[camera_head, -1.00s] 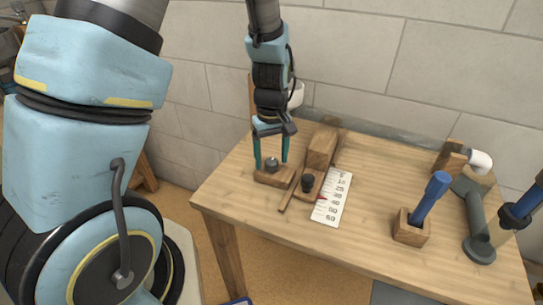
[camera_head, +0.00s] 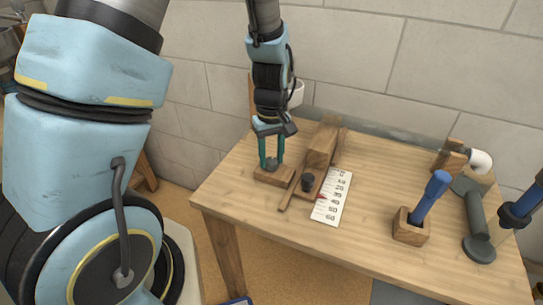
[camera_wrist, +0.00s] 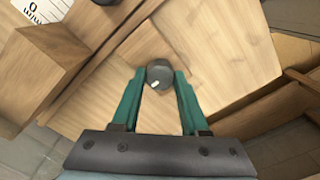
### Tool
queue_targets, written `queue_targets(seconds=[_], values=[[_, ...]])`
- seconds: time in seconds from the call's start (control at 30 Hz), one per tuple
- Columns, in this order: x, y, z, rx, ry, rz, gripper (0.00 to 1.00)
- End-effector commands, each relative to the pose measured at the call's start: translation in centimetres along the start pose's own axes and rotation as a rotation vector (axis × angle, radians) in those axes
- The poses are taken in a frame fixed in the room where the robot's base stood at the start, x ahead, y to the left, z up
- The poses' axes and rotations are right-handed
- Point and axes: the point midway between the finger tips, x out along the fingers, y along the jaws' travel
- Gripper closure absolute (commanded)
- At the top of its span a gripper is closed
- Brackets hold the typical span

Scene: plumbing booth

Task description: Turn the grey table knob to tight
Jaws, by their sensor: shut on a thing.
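The grey knob (camera_wrist: 159,73) sits on a small wooden block (camera_head: 272,174) at the left end of the table. In the wrist view it is round and grey with a small white mark on its top. My gripper (camera_head: 271,165) comes down from above and is shut on the knob, with one teal fingertip on each side of it. In the head view the fingers hide most of the knob. I see no label that marks tight.
Right of the block are a wooden fixture with a black knob (camera_head: 308,182) and a white scale (camera_head: 333,197). Further right are a blue-handled tool (camera_head: 430,196) in a wooden holder (camera_head: 410,228) and grey pipework (camera_head: 475,222). The table front between scale and holder is clear.

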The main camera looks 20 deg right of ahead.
Motion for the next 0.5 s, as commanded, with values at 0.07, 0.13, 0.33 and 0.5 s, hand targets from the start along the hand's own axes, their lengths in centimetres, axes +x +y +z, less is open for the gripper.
queue_targets(seconds=[0.07, 0.13, 0.33, 0.5], values=[[-0.02, -0.01, -0.01, 0.000, 0.000, 0.000, 1.00], [-0.02, -0.01, -0.01, 0.001, 0.000, 0.000, 1.00], [-0.03, -0.01, -0.02, 0.034, 0.000, 0.000, 1.00], [-0.04, -0.02, -0.04, 0.117, 0.000, 0.000, 1.00]])
